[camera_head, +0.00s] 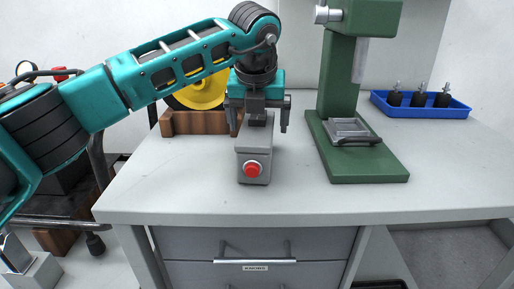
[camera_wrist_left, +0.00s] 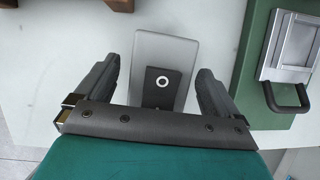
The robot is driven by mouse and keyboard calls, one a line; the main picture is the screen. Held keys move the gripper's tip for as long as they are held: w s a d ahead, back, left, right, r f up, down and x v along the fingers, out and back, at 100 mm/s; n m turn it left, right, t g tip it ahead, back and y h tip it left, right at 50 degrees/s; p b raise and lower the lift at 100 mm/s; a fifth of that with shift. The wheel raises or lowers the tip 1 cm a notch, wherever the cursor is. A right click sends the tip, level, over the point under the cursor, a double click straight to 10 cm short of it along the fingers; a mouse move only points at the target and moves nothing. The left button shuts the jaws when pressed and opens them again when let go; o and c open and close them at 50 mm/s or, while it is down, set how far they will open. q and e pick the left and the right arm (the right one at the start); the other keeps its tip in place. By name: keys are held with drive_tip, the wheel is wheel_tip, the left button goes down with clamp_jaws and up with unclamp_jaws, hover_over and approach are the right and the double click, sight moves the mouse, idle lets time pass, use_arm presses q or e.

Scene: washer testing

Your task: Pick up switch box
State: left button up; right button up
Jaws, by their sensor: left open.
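The switch box is a grey box (camera_head: 254,165) with a red button (camera_head: 252,169) on its near end, lying on the white table near its front edge. My left gripper (camera_head: 258,130) points down over the far part of the box, with one finger on each side. It is open. In the left wrist view, the grey box (camera_wrist_left: 150,46) shows between the two spread fingers (camera_wrist_left: 158,66), with a visible gap on each side. Whether the fingers reach below the box's top is hard to tell. My right gripper is not in view.
A green press stand (camera_head: 365,160) with a grey fixture (camera_head: 350,127) stands right of the box. A blue tray (camera_head: 420,110) with several black parts sits at the back right. A yellow wheel (camera_head: 205,92) on a wooden block (camera_head: 185,122) is behind left. The table front is clear.

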use_arm(q)
drive_tip(key=shift+f, duration=0.15)
drive_tip(key=shift+c, duration=0.2)
drive_tip(key=shift+w, duration=0.1)
drive_tip(key=c, duration=1.2)
drive_tip(key=shift+c, duration=0.3)
wheel_tip(320, 180, up, 20)
drive_tip(key=p, duration=0.6)
